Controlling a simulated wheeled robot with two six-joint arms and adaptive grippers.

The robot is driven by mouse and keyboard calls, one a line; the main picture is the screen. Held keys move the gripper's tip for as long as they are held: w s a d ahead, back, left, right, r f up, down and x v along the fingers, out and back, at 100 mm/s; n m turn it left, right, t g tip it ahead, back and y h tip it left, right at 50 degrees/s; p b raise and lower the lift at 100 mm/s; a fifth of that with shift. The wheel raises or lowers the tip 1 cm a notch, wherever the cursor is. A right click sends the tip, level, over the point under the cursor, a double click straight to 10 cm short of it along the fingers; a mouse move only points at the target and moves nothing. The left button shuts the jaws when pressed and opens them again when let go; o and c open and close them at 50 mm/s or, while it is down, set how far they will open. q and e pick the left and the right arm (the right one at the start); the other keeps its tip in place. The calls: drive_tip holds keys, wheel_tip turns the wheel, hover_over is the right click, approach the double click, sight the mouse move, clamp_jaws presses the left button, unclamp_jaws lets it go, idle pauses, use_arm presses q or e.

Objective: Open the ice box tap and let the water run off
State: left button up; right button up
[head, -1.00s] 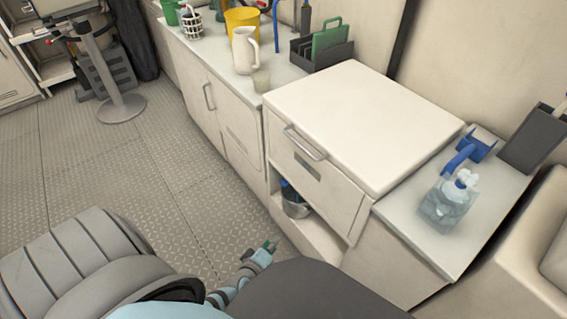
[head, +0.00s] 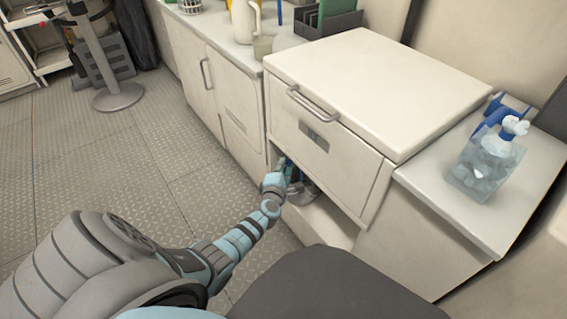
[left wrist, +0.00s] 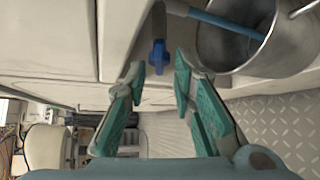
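The ice box (head: 385,85) is a white chest with a front handle, above an open niche. The blue tap (left wrist: 159,58) shows in the left wrist view, below a grey pipe. My left gripper (head: 281,166) reaches into the niche; in the left wrist view its teal fingers (left wrist: 160,76) are open, apart, one on each side of the tap handle, with visible gaps. A metal bucket (left wrist: 240,45) stands beside the fingers, with a blue hose (left wrist: 228,24) leading into it. In the head view the bucket (head: 301,193) is partly hidden by my gripper. The right gripper is not in view.
A white jug (head: 245,20) and a dark rack (head: 327,22) stand on the far counter. The niche's walls and floor (head: 322,222) border the gripper. The patterned floor (head: 110,170) at left is clear.

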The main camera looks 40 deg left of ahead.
use_arm(q)
drive_tip(key=shift+w+a+f, duration=0.1)
drive_tip(key=shift+w+a, duration=0.05)
drive_tip(key=shift+w, duration=0.25)
clamp_jaws()
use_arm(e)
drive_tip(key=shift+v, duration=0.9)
